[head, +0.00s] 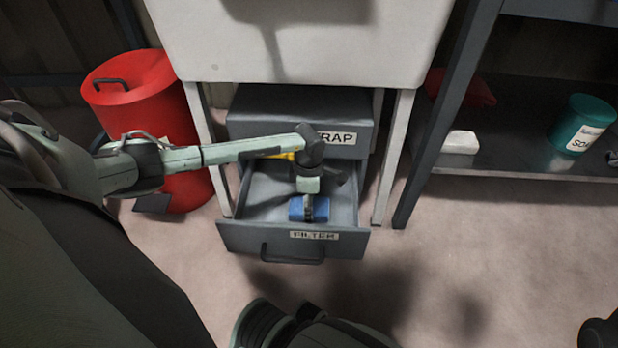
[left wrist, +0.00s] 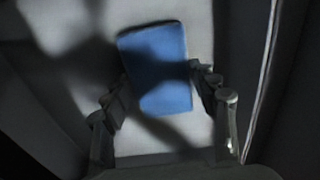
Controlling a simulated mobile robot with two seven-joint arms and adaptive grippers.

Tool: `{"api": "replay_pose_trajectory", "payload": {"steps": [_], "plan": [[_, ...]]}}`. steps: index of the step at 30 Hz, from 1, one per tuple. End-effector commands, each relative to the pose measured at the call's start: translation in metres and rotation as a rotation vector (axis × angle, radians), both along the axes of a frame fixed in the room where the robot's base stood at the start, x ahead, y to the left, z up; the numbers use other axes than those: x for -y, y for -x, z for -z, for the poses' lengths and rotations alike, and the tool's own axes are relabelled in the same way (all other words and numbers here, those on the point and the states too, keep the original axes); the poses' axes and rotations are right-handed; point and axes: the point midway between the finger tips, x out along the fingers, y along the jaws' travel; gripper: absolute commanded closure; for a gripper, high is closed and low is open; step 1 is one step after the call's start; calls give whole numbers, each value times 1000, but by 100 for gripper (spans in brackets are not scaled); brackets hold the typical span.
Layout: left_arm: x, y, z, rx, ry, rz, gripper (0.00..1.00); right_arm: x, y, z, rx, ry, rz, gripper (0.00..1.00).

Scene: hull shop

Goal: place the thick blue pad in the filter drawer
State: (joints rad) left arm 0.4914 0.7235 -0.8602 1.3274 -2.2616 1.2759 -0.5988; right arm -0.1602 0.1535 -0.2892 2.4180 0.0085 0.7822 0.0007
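The filter drawer (head: 240,237), grey with a FILTER label, stands pulled out under the cabinet. The thick blue pad (head: 296,208) is inside it near the front wall, and its middle is hidden by my left gripper (head: 308,212). In the left wrist view the pad (left wrist: 160,85) appears to lie on the light drawer floor, slightly turned. My left gripper's fingers (left wrist: 159,75) are spread to either side of the pad, close to its edges; I cannot tell whether they touch it. My right gripper is not clearly seen.
A grey drawer labelled SCRAP, partly covered (head: 260,110), sits above. A bit of something yellow (head: 290,155) shows behind my left arm. A red bin (head: 140,110) stands left. On the right shelf are a white block (head: 461,142) and a teal jar (head: 580,125).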

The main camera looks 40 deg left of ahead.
Motion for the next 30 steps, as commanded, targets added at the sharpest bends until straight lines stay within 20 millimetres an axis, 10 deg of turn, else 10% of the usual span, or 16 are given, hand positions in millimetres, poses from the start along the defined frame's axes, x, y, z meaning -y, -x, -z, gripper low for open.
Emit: {"api": "replay_pose_trajectory", "payload": {"steps": [16, 30], "plan": [[0, -1, -9, 1, 0, 0, 22, 0, 3, -8, 15, -2, -1, 100], [0, -1, -102, 3, -1, 0, 22, 7, 7, -2, -74, -64, 1, 100]]}}
